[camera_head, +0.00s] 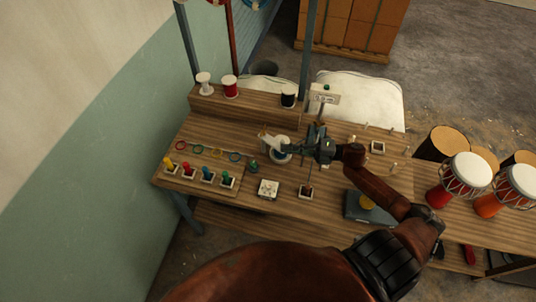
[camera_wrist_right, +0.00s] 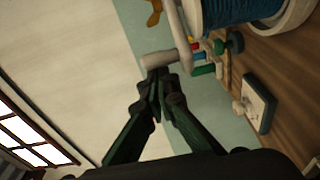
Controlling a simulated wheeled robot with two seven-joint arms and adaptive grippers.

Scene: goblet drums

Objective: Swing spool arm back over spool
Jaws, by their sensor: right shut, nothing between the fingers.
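The spool with blue thread and a white flange (camera_wrist_right: 245,12) shows at the top right of the right wrist view. In the head view the spool (camera_head: 281,156) stands mid-bench, partly covered by my right gripper. The grey spool arm (camera_wrist_right: 178,30) with a round end piece lies beside the spool. My right gripper (camera_head: 288,149) reaches in from the right. In the wrist view its fingertips (camera_wrist_right: 160,84) are together and empty, close by the arm's end piece; I cannot tell whether they touch it. My left gripper is out of view.
A wooden ledge (camera_head: 245,106) at the back holds white, red and black thread spools. Several coloured pegs (camera_head: 207,177) stand at the bench's left. Drums (camera_head: 466,176) stand on the right.

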